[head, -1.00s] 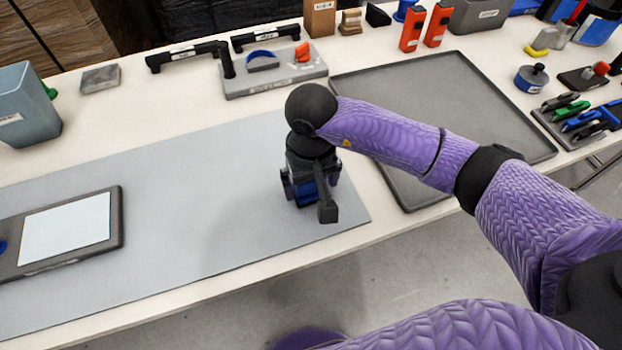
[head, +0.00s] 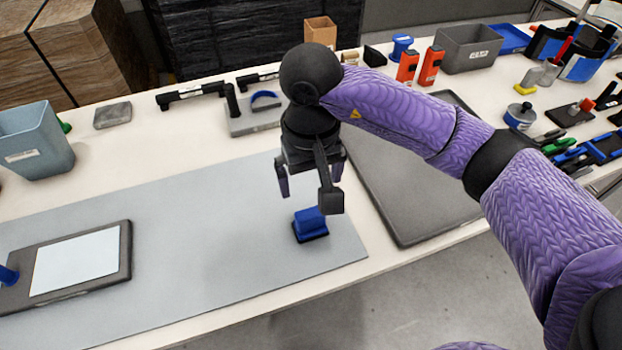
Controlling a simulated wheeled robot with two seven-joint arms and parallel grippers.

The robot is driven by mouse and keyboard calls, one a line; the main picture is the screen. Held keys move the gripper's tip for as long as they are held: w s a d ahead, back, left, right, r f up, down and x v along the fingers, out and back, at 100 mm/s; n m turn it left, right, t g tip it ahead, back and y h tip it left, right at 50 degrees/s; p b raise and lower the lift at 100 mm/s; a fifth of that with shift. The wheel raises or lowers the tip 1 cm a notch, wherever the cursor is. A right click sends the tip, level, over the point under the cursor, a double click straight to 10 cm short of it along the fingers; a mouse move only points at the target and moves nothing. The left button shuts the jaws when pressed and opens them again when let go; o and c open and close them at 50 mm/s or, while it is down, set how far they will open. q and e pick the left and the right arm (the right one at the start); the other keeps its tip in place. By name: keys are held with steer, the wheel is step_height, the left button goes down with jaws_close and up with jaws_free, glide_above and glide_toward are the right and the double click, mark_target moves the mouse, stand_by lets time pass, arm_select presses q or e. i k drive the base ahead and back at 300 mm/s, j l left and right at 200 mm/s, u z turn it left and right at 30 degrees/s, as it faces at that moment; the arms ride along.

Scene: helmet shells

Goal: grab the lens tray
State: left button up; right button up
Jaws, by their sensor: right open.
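My right gripper (head: 310,188) is open and empty above the grey mat (head: 190,220), its fingers pointing down. A blue block with a dark base (head: 311,224) sits on the mat just below it, apart from the fingers. I cannot tell for sure which thing is the lens tray. A large dark grey flat tray (head: 400,185) lies right of the mat, partly hidden behind my right arm; its visible part is empty. A smaller dark tray (head: 125,258) with a white panel lies on the mat at the left. My left gripper is not in view.
A blue-grey bin (head: 38,140) stands at the left. Black handles (head: 190,95) and a grey fixture (head: 255,120) lie along the back. Orange pieces (head: 431,65) and a grey box (head: 470,48) are behind the large tray. Tools crowd the right. The mat's middle is clear.

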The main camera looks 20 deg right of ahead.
mark_target(57, 270)
steer(key=u, duration=1.35)
steer(key=i+j+z, duration=0.3)
steer(key=j+z, duration=0.15)
steer(key=j, duration=0.4)
steer(key=i+j+z, duration=0.1)
steer(key=j+z, duration=0.35)
steer(key=j, duration=0.45)
steer(key=j+z, duration=0.45)
steer(key=j, duration=0.5)
